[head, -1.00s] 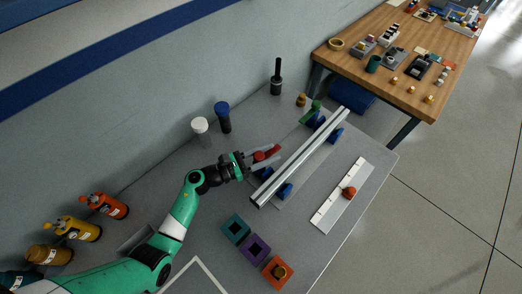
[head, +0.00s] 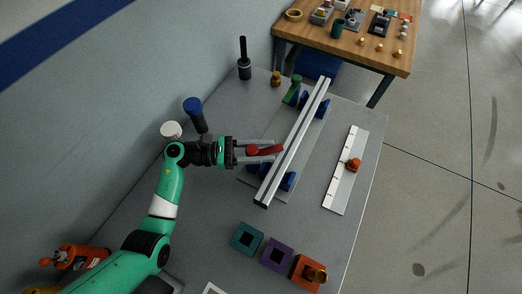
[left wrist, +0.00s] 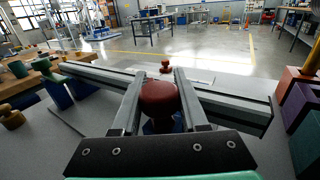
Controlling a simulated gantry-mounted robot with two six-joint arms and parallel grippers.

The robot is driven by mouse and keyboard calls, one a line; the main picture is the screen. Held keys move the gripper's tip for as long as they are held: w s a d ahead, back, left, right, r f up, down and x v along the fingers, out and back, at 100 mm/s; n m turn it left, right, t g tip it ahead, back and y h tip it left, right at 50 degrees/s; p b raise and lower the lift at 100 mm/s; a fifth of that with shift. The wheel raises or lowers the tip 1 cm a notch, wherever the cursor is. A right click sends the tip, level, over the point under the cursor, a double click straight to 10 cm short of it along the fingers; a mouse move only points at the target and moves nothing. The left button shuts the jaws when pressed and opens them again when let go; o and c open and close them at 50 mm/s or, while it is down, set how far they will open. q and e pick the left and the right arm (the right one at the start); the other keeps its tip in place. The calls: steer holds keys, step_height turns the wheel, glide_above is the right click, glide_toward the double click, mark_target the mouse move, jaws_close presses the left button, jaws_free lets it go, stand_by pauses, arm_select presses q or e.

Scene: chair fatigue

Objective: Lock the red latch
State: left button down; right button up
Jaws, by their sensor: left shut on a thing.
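The red latch (head: 266,150) sits beside the near half of a long silver rail (head: 291,146), above a blue block. My left gripper (head: 271,150) reaches in from the left with its two fingers on either side of the latch, shut on it. In the left wrist view the latch's rounded red end (left wrist: 160,98) is between the two grey fingers, with the rail running across behind them. A green latch (head: 292,90) is at the rail's far end, standing clear of my gripper. My right gripper is out of view.
Blue supports (head: 288,181) hold the rail over a grey plate. A white strip with a red-orange knob (head: 353,165) lies to the right. Teal (head: 246,238), purple and orange blocks stand near the front. Blue-topped (head: 193,106) and white-topped items stand behind my arm.

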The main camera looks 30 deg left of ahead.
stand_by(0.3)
arm_select(q)
steer(key=shift+c, duration=2.2)
jaws_free()
steer(key=v, duration=0.7)
steer(key=shift+a+p, duration=0.25)
steer(key=shift+p, duration=0.05)
